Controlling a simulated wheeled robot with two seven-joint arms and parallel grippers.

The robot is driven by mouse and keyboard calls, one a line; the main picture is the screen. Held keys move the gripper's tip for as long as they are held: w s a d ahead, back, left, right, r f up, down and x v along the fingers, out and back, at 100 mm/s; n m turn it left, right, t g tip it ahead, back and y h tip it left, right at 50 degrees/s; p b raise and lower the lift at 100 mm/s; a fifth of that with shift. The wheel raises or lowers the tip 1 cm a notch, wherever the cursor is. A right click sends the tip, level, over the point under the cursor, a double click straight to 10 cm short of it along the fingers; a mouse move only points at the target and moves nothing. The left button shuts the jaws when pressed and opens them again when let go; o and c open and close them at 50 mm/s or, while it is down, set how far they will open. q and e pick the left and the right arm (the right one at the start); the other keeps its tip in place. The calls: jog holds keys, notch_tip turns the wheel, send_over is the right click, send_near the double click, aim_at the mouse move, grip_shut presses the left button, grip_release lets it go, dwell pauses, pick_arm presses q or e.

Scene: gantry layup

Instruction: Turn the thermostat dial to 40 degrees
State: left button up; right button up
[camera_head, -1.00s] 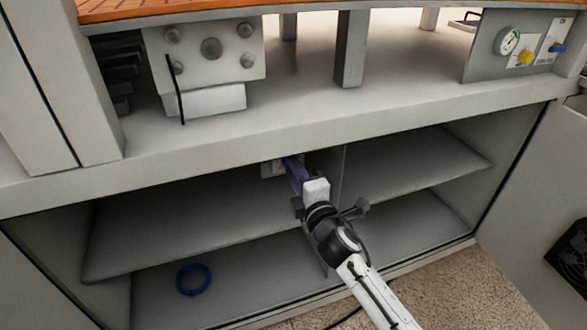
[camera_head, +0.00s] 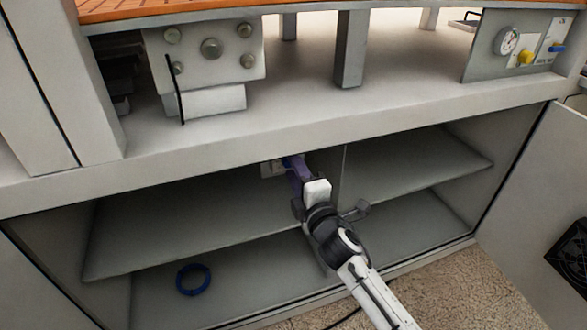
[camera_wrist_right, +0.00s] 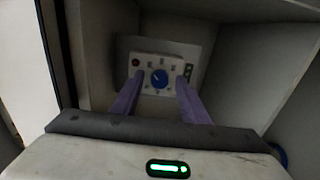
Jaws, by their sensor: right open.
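The thermostat dial (camera_wrist_right: 159,78) is a blue round knob with a light pointer mark, in the middle of a pale panel (camera_wrist_right: 150,60) in the right wrist view. Its scale is too small to read. In the head view a bit of the panel (camera_head: 270,169) shows at the back of the cabinet; the dial is hidden there. My right gripper (camera_wrist_right: 156,98) is open, its two purple fingers apart on either side of the dial and slightly below it in the picture. I cannot tell whether they touch it. In the head view the right gripper (camera_head: 293,165) reaches into the cabinet. My left gripper is not in view.
The cabinet has a middle shelf (camera_head: 150,235) and a blue ring (camera_head: 193,280) on its floor. An open door (camera_head: 535,200) stands at the right. A panel (camera_head: 490,45) with a gauge and a yellow knob is above.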

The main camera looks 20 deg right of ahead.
pick_arm(q)
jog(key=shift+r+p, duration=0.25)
jog(key=shift+p, duration=0.15)
pick_arm(e)
jog(key=s, duration=1)
jog(key=shift+d, duration=0.2)
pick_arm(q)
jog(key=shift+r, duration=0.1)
pick_arm(e)
jog(key=s+a+f+m+g+p, duration=0.1)
jog(key=s+f+m+g+p, duration=0.2)
jog(key=s+f+m, duration=0.2)
jog(key=s+a+f+m+g+y+p, duration=0.1)
jog(key=s+f+m, duration=0.4)
jog(key=s, duration=0.6)
jog(key=s+a+f+m+g+y+p, duration=0.1)
jog(key=s+f+m+g+p, duration=0.3)
jog(key=s, duration=0.5)
jog(key=shift+a+f+m+g+p, duration=0.4)
jog(key=shift+f+m+g, duration=0.3)
jog(key=shift+m, duration=0.4)
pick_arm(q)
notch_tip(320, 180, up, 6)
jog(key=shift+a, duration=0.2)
pick_arm(e)
jog(key=shift+w, duration=0.1)
jog(key=shift+c, duration=0.5)
